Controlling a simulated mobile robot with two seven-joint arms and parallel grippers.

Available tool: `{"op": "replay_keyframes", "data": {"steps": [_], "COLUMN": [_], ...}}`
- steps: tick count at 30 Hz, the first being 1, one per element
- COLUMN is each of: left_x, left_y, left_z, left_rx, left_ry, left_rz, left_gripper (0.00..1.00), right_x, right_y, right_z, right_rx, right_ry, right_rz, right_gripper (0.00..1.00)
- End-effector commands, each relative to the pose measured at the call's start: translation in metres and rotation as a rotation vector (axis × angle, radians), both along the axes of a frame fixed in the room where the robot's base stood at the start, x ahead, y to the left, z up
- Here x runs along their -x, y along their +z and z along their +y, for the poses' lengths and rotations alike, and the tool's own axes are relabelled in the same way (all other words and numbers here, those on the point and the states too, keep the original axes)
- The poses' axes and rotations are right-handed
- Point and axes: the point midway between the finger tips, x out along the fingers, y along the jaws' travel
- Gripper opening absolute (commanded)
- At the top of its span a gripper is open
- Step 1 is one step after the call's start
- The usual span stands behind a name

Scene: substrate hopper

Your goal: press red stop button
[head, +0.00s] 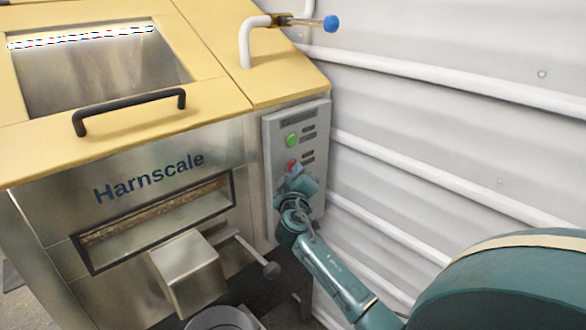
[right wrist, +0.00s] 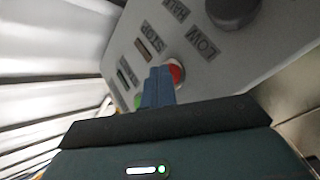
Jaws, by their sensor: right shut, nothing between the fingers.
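The red stop button (head: 291,166) is on the grey control panel (head: 270,135) on the front of the hopper. In the right wrist view the red button (right wrist: 178,72) shows beside the blue fingertips, near a STOP label. My right gripper (head: 296,170) is shut and empty, with its tips right at the red button. In the right wrist view the shut fingers (right wrist: 158,84) cover part of the button. I cannot tell whether they touch it. My left gripper is not in view.
A green button (head: 291,140) sits above the red one, and a dark knob (right wrist: 232,8) is on the same panel. A metal chute (head: 188,272) and a lever with a round end (head: 271,270) stick out left of my arm. A ribbed white wall (head: 440,120) stands at right.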

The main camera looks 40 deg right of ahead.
Motion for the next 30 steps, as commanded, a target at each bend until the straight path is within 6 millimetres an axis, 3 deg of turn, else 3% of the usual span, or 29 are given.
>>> {"op": "replay_keyframes", "data": {"steps": [11,30], "left_x": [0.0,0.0], "left_y": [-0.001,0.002], "left_z": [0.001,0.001], "left_rx": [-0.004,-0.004], "left_ry": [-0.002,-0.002], "left_rz": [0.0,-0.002], "left_gripper": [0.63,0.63], "right_x": [-0.001,0.016], "right_y": [0.0,0.0], "right_z": [0.0,-0.001], "right_rx": [0.0,0.0], "right_ry": [0.001,0.001], "right_rz": [0.0,0.0], "right_gripper": [0.0,0.0]}}
